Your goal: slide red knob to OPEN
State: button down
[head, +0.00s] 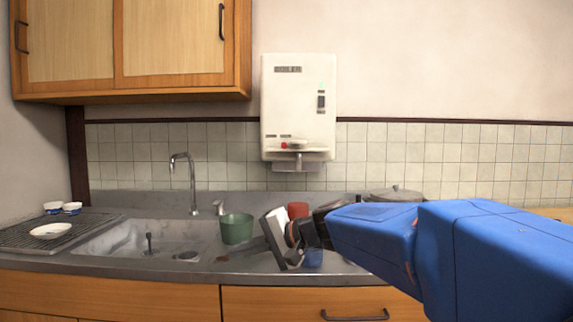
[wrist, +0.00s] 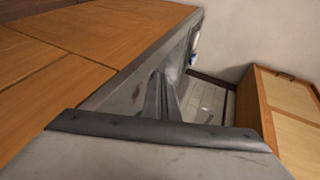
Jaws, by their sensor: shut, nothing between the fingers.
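The red knob (head: 284,146) is a small red spot at the lower left of the white boiler (head: 298,100) on the tiled wall. Small labels sit just above it, too small to read. My gripper (wrist: 158,76) is shut and empty; its two fingers lie together in the wrist view. In the head view, my gripper's dark and grey body shows over the right part of the sink counter, below the boiler and apart from the knob. Its fingertips cannot be made out there. The knob is not seen in the wrist view.
A green tub (head: 237,229), a tap (head: 190,180), a red cup (head: 298,210) and a lidded pot (head: 396,194) stand around the counter. Small bowls (head: 53,207) and a dish (head: 51,231) are at the left. A wooden cabinet (head: 130,45) hangs upper left. The space before the boiler is clear.

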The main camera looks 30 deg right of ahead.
jog(key=w+d+r+m+t+h, duration=0.2)
jog(key=d+r, duration=0.4)
jog(key=d, duration=0.4)
jog(key=w+d+r+m+t+h, duration=0.2)
jog(key=w+d+r+m+t, duration=0.2)
jog(key=d, duration=0.6)
jog(key=w+d+r+m+t+h, duration=0.2)
jog(key=w+d+r+m+t, duration=0.1)
jog(key=d+r, duration=0.5)
jog(key=shift+w+d+r+m+t, duration=0.15)
jog(key=shift+d+r+m+t, duration=0.05)
jog(key=shift+d+m+t, duration=0.8)
jog(key=shift+w+a, duration=0.1)
jog(key=shift+a, duration=0.05)
jog(key=x, duration=0.9)
jog(key=shift+w, duration=0.45)
jog(key=shift+w+a+r, duration=0.1)
jog(key=shift+w+a, duration=0.4)
jog(key=shift+a, duration=0.25)
jog(key=shift+w+a+f, duration=0.1)
jog(key=shift+w+a, duration=0.4)
jog(key=shift+a, duration=0.25)
jog(key=shift+w+a+r, duration=0.1)
jog(key=shift+w+a, duration=0.4)
jog(key=shift+a, duration=0.25)
